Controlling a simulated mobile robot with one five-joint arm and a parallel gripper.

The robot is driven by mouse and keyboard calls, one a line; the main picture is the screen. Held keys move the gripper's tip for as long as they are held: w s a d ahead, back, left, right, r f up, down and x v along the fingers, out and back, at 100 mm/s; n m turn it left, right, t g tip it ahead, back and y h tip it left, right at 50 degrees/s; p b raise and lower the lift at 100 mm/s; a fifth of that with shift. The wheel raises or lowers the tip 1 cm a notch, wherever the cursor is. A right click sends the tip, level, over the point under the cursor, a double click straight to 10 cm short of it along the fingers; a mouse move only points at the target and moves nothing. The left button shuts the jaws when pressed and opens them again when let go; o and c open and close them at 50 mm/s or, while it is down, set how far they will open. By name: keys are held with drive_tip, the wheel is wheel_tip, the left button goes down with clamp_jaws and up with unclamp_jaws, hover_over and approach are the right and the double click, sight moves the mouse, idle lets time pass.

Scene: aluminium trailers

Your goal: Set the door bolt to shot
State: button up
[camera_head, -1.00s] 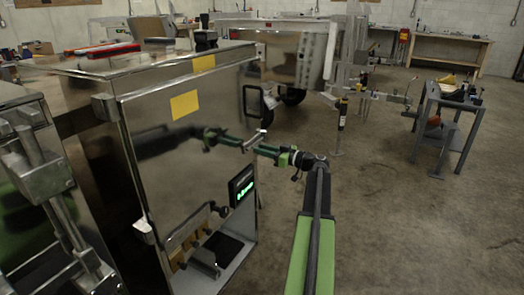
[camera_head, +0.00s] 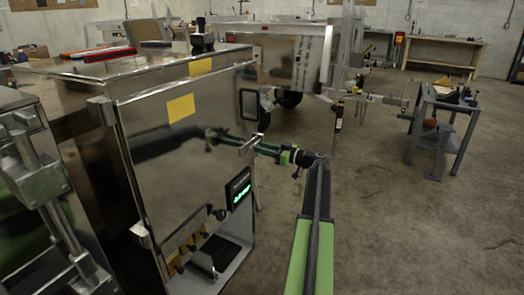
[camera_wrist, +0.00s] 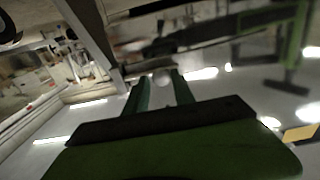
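The steel door (camera_head: 185,150) of the metal cabinet stands shut in the head view. A small bright T-shaped handle, seemingly the door bolt's (camera_head: 251,143), sits by the door's right edge. My gripper (camera_head: 260,147) reaches left to the door edge, its tip close beside that handle. In the wrist view my two green fingers (camera_wrist: 162,90) are apart, with a gap between them. A small round pale knob (camera_wrist: 161,78) shows at the fingertips, between them. I cannot tell whether they touch it. The bolt's rod and its keeper are not clear.
A yellow label (camera_head: 181,107) marks the door. A grey stand (camera_head: 440,130) is at right. The floor between is clear.

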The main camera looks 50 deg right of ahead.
drive_tip(key=o, duration=0.4)
drive_tip(key=shift+d, duration=0.1)
drive_tip(key=shift+c, duration=0.2)
drive_tip(key=v, duration=1.7)
drive_tip(key=shift+s, duration=0.25)
drive_tip(key=shift+f, duration=0.1)
